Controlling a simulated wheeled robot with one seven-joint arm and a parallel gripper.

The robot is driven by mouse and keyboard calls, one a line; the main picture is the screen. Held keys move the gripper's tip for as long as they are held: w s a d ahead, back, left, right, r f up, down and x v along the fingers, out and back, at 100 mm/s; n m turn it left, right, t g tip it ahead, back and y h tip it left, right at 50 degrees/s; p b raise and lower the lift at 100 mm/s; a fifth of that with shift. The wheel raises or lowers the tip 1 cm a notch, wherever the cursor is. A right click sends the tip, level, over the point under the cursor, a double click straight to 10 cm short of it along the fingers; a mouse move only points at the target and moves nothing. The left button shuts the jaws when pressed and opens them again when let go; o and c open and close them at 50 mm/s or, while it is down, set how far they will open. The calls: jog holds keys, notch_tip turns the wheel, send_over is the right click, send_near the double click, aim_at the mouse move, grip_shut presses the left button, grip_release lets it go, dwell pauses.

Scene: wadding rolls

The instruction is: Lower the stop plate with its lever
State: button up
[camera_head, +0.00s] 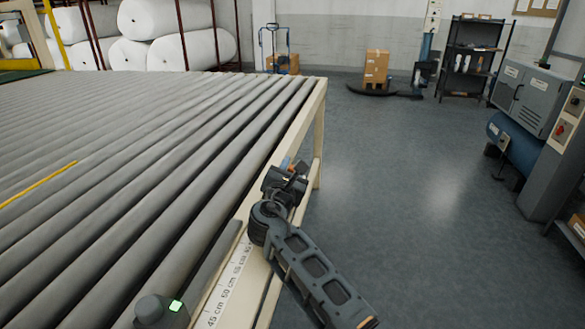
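My arm reaches in from the bottom right, and my gripper (288,180) is over the cream side rail of the roller table (312,112), near its far corner. The fingers are small and dark, partly hidden by my wrist, so I cannot tell whether they are open or shut. A small orange and blue part shows at the gripper; I cannot tell what it belongs to. No lever can be clearly made out. A thin yellow strip (38,184) lies between rollers at the left; I cannot tell whether it is the stop plate's edge.
A centimetre scale (229,285) runs along the rail, near a dark rounded unit with a green light (160,312). White rolls (185,50) are stacked behind. A carton (376,66), a dark shelf (468,58) and grey cabinets (530,98) stand farther off. The floor right of the table is clear.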

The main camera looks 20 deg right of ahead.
jog(key=shift+o, duration=0.6)
jog(key=shift+v, duration=3.9)
